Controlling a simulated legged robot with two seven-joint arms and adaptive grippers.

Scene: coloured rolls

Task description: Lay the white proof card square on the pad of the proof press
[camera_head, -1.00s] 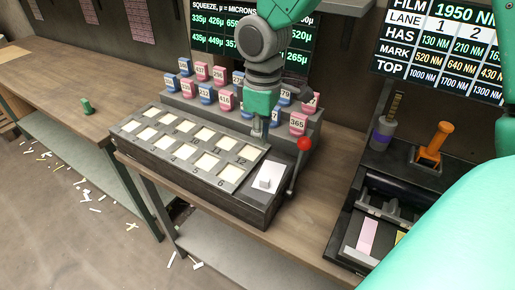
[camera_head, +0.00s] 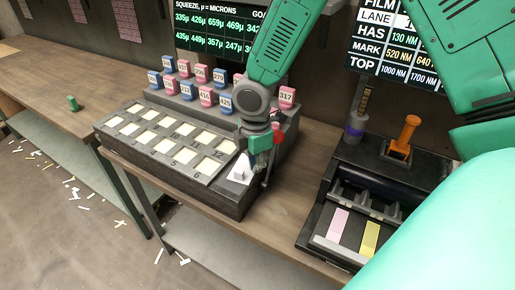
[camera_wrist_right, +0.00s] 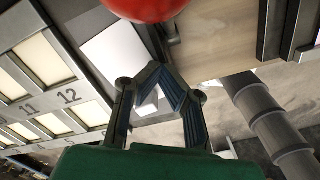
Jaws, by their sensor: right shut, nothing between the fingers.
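The proof press (camera_head: 190,165) is a dark grey block with numbered pale windows. A white card-like sheet (camera_head: 244,162) lies on its right end, with a small pale block (camera_head: 237,175) on it. The sheet's edges are partly hidden, so I cannot tell whether it is square on the pad. It also shows in the right wrist view (camera_wrist_right: 112,48), left of the fingers. My right gripper (camera_head: 245,180) points down over this end, close beside the sheet. Its fingertips (camera_wrist_right: 154,70) meet with nothing between them. My left gripper is not in view.
A lever with a red ball (camera_head: 278,137) stands close to my right gripper. Numbered pink and blue rolls (camera_head: 206,96) stand behind the press. A black tray (camera_head: 318,238) holding pink and yellow strips is at right. Bench wood between press and tray is clear.

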